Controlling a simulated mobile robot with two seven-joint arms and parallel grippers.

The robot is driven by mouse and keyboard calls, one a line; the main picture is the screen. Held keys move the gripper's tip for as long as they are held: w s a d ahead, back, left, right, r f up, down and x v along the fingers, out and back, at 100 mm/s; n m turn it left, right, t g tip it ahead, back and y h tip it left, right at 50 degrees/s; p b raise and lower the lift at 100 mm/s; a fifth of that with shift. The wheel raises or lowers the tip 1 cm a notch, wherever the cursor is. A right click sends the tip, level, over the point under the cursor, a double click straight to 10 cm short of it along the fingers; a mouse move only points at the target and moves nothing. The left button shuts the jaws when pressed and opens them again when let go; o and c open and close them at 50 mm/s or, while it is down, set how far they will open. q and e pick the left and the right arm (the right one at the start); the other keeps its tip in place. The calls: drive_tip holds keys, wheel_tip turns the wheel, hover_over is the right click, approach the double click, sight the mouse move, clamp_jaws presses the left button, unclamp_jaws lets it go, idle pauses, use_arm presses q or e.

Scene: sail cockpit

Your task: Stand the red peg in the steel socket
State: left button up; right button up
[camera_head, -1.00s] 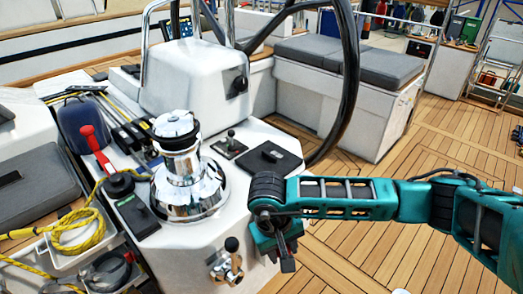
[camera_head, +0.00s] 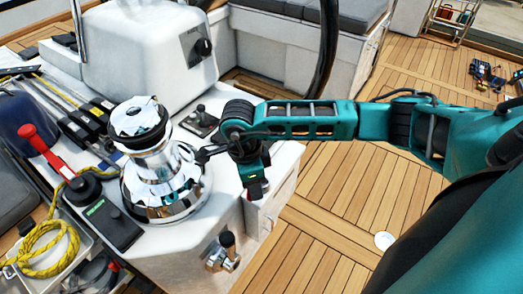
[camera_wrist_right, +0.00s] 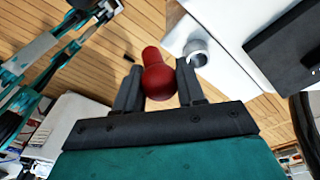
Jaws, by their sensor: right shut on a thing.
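My right gripper (camera_head: 256,191) hangs beside the right side of the white console, a little right of the chrome winch. In the right wrist view its two dark fingers (camera_wrist_right: 160,88) are shut on the red peg (camera_wrist_right: 157,78), a rounded red piece with a narrower far end. The peg does not show in the head view, hidden by the gripper. In the wrist view a steel ring-like cup, which looks like the steel socket (camera_wrist_right: 198,52), lies beyond the right finger on a white surface, apart from the peg. My left gripper is not seen.
The chrome winch (camera_head: 160,175) stands tall left of the gripper. A red-handled lever (camera_head: 42,145) and yellow rope (camera_head: 42,248) are at the left. Teak deck (camera_head: 330,205) lies open to the right.

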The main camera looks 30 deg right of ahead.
drive_tip(key=m, duration=0.5)
drive_tip(key=shift+w+d+r, duration=0.2)
drive_tip(key=shift+d, duration=0.1)
drive_tip(key=m, duration=0.5)
drive_tip(key=shift+w+d+r+g+p, duration=0.2)
drive_tip(key=shift+w+d+g+p, duration=0.1)
drive_tip(key=shift+p, duration=0.1)
drive_tip(key=w+d+m+y, duration=0.1)
drive_tip(key=m, duration=0.8)
drive_tip(key=w+d+r+m+y+p, duration=0.1)
drive_tip(key=m+y, duration=0.1)
drive_tip(key=m, duration=0.7)
drive_tip(key=d+r+m+t+y, duration=0.1)
drive_tip(key=m+y, duration=0.1)
drive_tip(key=m, duration=0.7)
drive_tip(key=shift+w+d+r+m+p, duration=0.25)
drive_tip(key=shift+w+d+m+p, duration=0.05)
drive_tip(key=shift+w+m+p, duration=0.1)
wheel_tip(320, 180, down, 5)
drive_tip(key=b, duration=0.4)
drive_tip(key=shift+r+b, duration=0.2)
drive_tip(key=shift+b, duration=0.15)
drive_tip(key=shift+f, duration=0.55)
